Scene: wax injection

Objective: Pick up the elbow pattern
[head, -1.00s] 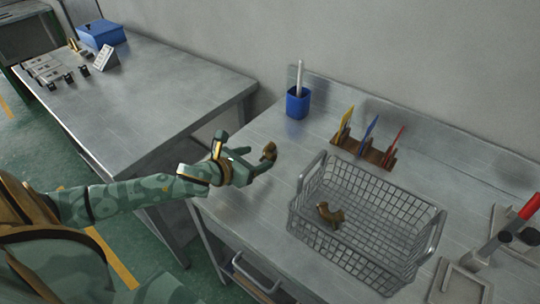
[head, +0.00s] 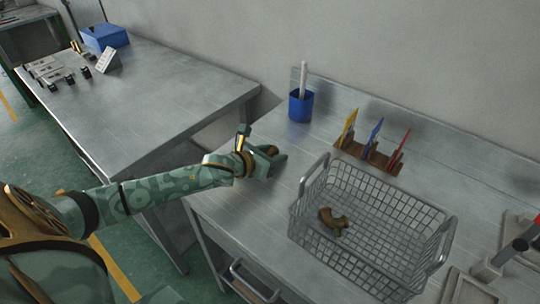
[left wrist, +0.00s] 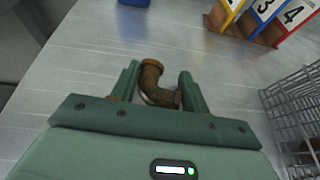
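A brown elbow pattern (left wrist: 153,84) lies on the grey bench top, between the two fingers of my left gripper (left wrist: 158,88) in the left wrist view. The fingers are apart, with a gap at the left finger; the right finger is close to the elbow's lower end, and I cannot tell whether they touch. In the head view my left gripper (head: 272,160) is low at the bench's left part and mostly hides this elbow. A second brown, bent pattern (head: 334,222) lies inside the wire basket. My right gripper is not in view.
The wire basket (head: 296,212) stands to the right of my left gripper. A blue cup (head: 301,106) with a white stick and a wooden holder (head: 377,158) with coloured cards stand at the back. Grey trays (head: 470,288) are at the right. Bench is clear around the gripper.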

